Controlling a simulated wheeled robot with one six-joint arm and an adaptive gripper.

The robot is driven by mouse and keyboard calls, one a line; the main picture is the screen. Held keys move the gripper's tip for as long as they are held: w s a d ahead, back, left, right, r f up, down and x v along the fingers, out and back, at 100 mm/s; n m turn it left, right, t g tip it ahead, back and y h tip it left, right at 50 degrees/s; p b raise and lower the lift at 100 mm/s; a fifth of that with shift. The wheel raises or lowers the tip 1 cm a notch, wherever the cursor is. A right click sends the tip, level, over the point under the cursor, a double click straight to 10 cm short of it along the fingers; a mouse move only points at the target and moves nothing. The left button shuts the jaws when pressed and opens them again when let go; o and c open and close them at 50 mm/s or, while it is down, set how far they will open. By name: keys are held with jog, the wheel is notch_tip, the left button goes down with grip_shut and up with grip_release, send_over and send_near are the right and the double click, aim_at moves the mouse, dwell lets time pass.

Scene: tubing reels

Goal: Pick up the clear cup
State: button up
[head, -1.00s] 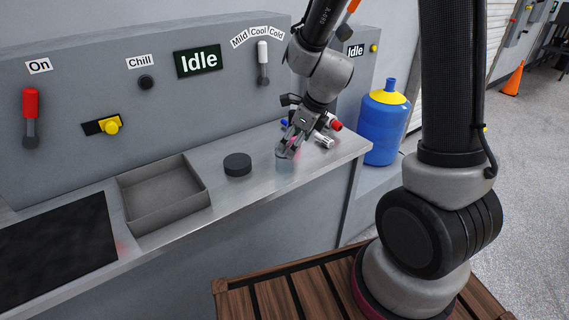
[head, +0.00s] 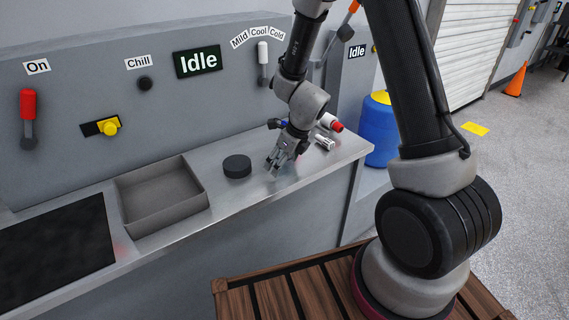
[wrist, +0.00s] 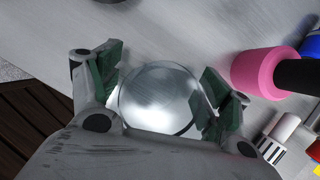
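The clear cup (wrist: 160,97) shows in the wrist view as a round, see-through shape between the two green-padded fingers of my gripper (wrist: 162,85). The fingers are spread about as wide as the cup, one on its left and one on its right. I see no clear squeeze on it, and contact is hard to judge. In the head view my gripper (head: 278,164) is low over the metal counter and points down at a tilt. The cup is hard to make out there, mostly hidden by the fingers.
A black puck (head: 237,166) and a grey open tray (head: 160,225) are left of my gripper on the counter (head: 225,205). A pink cylinder (wrist: 262,72) is close to the right finger. White, red-ended cylinders (head: 331,122) lie behind right. The counter's front edge is near.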

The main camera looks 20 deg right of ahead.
jog(key=c, duration=0.9)
